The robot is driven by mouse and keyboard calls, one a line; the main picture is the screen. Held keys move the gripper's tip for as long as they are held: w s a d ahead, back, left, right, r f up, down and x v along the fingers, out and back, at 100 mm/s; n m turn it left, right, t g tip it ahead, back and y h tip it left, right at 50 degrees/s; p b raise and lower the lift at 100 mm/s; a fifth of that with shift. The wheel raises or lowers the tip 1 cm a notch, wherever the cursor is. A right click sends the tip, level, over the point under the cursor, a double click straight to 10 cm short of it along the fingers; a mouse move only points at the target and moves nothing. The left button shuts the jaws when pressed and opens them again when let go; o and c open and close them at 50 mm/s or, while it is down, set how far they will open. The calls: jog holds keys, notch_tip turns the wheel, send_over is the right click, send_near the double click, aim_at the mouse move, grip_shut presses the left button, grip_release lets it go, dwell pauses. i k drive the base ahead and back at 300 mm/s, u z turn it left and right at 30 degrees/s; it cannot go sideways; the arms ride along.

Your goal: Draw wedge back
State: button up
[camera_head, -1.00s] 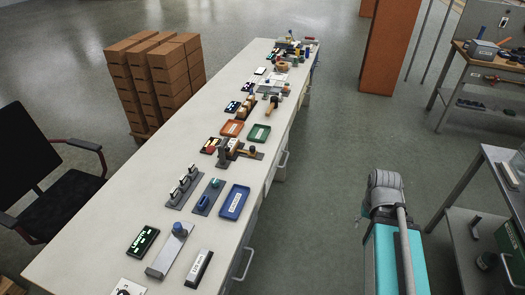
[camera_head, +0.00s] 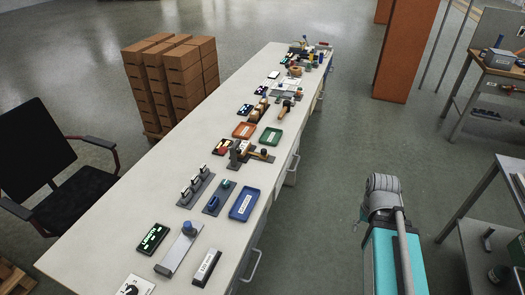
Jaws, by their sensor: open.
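No part is clearly readable as the wedge at this size. A dark fixture (camera_head: 238,160) with a pale upright block stands midway along the white bench. A yellowish-brown bar (camera_head: 259,155) with a dark blue round end lies at its right; this may be the wedge. Nearer, a flat metal strip (camera_head: 174,254) carries a blue knob (camera_head: 188,228). A grey plate (camera_head: 216,201) with blue and green parts lies beyond it. My arm (camera_head: 385,225), grey and teal, is at the lower right, beside the bench and apart from it. My gripper is not visible.
The white bench (camera_head: 120,225) runs away from me. Blue (camera_head: 244,205), orange (camera_head: 244,131) and green (camera_head: 271,137) trays sit on it. A metal table (camera_head: 480,205) is right. The floor between is open.

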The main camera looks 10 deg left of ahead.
aim_at(264, 155)
jog(key=u, duration=0.05)
jog(key=i, duration=0.9)
jog(key=z, duration=0.05)
